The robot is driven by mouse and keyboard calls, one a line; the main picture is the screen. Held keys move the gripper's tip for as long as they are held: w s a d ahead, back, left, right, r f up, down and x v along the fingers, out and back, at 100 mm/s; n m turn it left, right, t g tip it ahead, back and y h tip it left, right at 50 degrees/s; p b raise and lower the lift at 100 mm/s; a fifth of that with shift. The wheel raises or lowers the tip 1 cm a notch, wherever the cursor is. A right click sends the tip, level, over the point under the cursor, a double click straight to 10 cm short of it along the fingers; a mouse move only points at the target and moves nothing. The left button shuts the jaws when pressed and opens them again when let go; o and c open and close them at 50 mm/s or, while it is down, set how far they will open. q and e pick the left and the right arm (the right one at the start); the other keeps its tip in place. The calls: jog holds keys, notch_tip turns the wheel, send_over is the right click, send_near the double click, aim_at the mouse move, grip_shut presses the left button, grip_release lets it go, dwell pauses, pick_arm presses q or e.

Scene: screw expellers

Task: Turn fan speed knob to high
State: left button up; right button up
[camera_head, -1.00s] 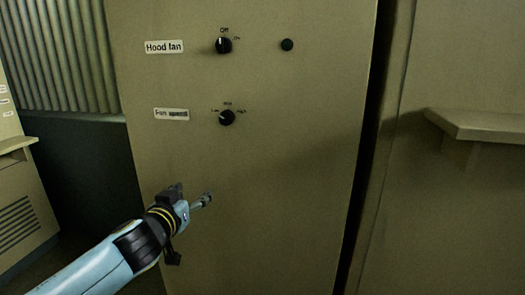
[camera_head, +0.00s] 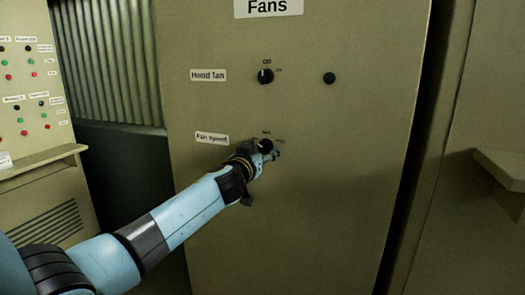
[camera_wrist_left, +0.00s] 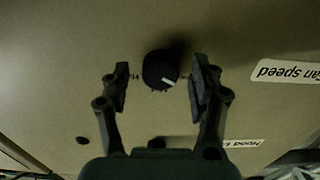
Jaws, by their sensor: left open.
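The fan speed knob (camera_head: 265,146) is a round black knob on the beige cabinet front, right of the "Fan speed" label (camera_head: 212,138). In the head view my left gripper (camera_head: 268,151) is at this knob and partly covers it and its markings. In the left wrist view, which is upside down, the knob (camera_wrist_left: 160,69) sits between the two open fingers of my left gripper (camera_wrist_left: 161,78), with a gap on each side. Its white mark points to the lower right there. My right gripper is in neither view.
The hood fan knob (camera_head: 265,76) is above, with a black button (camera_head: 329,78) to its right. A control panel (camera_head: 30,90) with several coloured buttons stands at the left. A ledge (camera_head: 500,175) juts out at the right. The cabinet's lower front is clear.

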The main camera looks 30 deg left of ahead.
pick_arm(q)
jog(key=shift+w, duration=0.25)
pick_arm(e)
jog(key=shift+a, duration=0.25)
pick_arm(q)
jog(key=shift+c, duration=0.3)
jog(key=c, duration=1.1)
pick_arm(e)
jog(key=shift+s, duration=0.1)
